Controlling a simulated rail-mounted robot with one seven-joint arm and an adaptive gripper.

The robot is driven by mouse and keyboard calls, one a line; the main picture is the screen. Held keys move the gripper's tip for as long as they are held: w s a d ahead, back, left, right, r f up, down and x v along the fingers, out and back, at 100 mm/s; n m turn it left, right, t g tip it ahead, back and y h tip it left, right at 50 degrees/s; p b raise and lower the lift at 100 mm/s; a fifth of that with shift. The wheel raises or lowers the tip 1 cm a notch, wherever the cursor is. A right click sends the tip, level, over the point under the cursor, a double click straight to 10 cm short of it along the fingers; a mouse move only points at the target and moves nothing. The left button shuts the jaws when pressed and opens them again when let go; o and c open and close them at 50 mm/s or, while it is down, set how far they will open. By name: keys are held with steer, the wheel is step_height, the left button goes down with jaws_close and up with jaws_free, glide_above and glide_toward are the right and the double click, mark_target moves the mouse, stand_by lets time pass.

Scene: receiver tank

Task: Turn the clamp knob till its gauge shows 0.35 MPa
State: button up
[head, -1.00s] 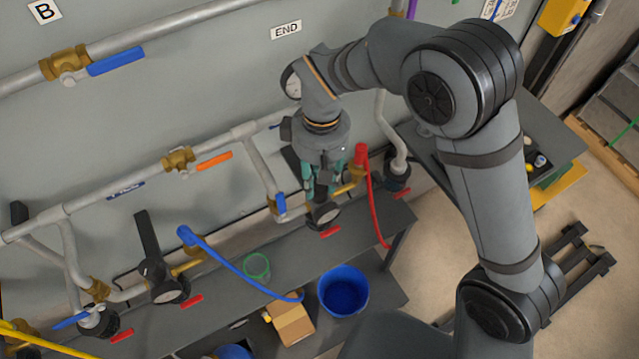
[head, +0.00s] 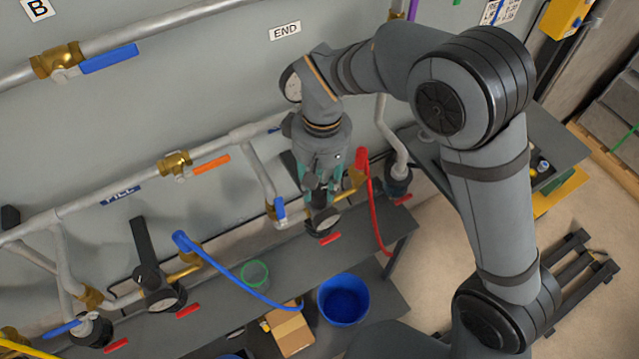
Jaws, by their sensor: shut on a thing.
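My gripper (head: 319,193) points down at the clamp unit on the right part of the grey bench, below the END sign. Its teal fingers are shut on what appears to be the clamp knob, which the fingers and wrist mostly hide. A round gauge (head: 322,222) with a dark rim sits just below the fingers, tilted; its needle and numbers are too small to read. A red lever (head: 330,239) lies in front of that gauge. A second clamp unit with a dark gauge (head: 165,298) and an upright black handle (head: 144,243) stands to the left.
A red hose (head: 374,215) hangs just right of my gripper. A blue hose (head: 225,264) curves over the bench on the left. Pipes with an orange-handled valve (head: 175,163) run along the wall. A blue bucket (head: 343,300) and a cardboard box (head: 291,333) sit lower down.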

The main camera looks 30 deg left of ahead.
mark_target(319, 187)
steer(key=o, duration=0.7)
steer(key=shift+a+r, duration=0.2)
steer(key=shift+a, duration=0.1)
steer(key=o, duration=0.4)
steer(key=shift+f, duration=0.1)
steer(key=shift+o, duration=0.3)
steer(key=shift+d, duration=0.1)
step_height(319, 187, up, 12)
steer(key=shift+w+d, duration=0.15)
steer(key=shift+f, duration=0.15)
